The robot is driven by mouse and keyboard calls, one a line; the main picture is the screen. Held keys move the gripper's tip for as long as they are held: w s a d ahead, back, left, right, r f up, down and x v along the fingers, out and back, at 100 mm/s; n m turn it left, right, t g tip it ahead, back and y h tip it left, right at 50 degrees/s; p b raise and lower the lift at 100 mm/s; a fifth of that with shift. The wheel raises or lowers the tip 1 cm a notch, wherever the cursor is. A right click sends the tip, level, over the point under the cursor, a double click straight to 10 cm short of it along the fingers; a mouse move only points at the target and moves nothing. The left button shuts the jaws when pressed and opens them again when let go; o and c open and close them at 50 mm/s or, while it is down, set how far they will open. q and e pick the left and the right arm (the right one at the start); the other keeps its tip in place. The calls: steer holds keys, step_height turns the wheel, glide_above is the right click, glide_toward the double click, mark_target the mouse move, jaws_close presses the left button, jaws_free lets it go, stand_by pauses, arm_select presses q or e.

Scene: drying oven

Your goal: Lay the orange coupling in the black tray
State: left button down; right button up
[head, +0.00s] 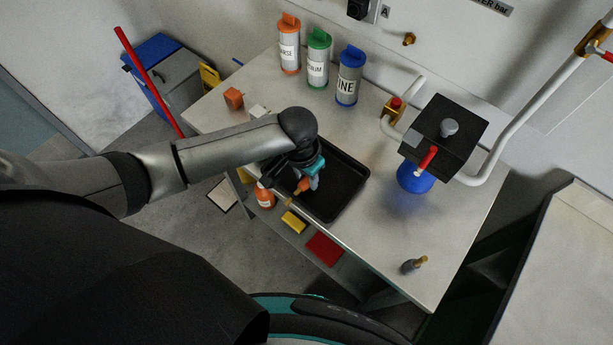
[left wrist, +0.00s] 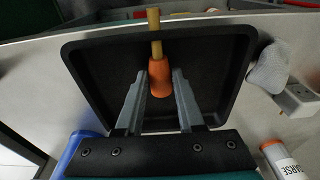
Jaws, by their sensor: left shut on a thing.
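The orange coupling (head: 302,187), with a brass stem, is held by my left gripper (head: 312,182) over the left part of the black tray (head: 349,198). In the left wrist view, the coupling (left wrist: 160,78) sits between the two grey fingertips (left wrist: 160,72), its brass stem pointing up the picture. The tray (left wrist: 235,75) spreads behind it there. I cannot tell whether the coupling touches the tray floor. My arm hides part of the tray's left side in the head view. My right gripper is not in view.
An orange block (head: 233,98) and a small white thing (head: 258,111) lie near the table's left end. Labelled bottles (head: 318,62) stand at the back. A black box on a blue base (head: 443,135) stands right of the tray. A grey coupling (head: 411,266) lies at the front right.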

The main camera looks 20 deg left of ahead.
mark_target(302, 184)
arm_select(q)
steer(key=shift+f, duration=0.15)
steer(key=c, duration=0.5)
jaws_free()
steer(key=r+p, duration=0.1)
steer(key=r, duration=0.3)
steer(key=s+r, duration=0.1)
steer(key=r, duration=0.3)
steer(key=r+p, duration=0.1)
steer(key=r, duration=0.3)
steer(key=shift+s+a+r+p, duration=0.15)
steer(key=shift+a+p, duration=0.1)
steer(key=shift+p, duration=0.1)
